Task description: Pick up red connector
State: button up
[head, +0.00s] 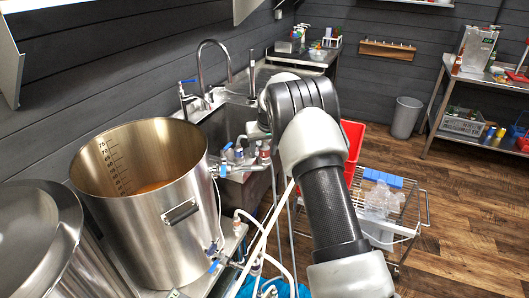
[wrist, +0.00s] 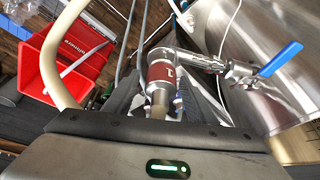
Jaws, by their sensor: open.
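The red connector (wrist: 162,75) shows in the wrist view as a metal fitting with a dark red band and a pale mark on it. It sits just ahead of my gripper (wrist: 158,108), near the middle of the picture. My gripper is open; its body fills the bottom of the wrist view. The connector's lower end is close to the gripper's front edge, and I cannot tell whether they touch. A metal pipe with a blue-handled valve (wrist: 280,58) runs right from beside the connector.
A large open steel kettle (head: 150,205) stands at the left, beside a sink (head: 225,125). A beige hose (wrist: 58,50) curves close to my gripper on the left. A red bin (head: 352,140) and a wire cart (head: 412,215) stand to the right. Wooden floor is clear further right.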

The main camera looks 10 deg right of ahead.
jog(key=c, duration=1.2)
notch_tip(320, 180, up, 10)
jog(key=shift+r+b, duration=0.1)
jog(key=shift+b, duration=0.2)
jog(key=shift+c, duration=0.2)
jog(key=shift+r+p, duration=1.95)
jog(key=shift+r, duration=0.3)
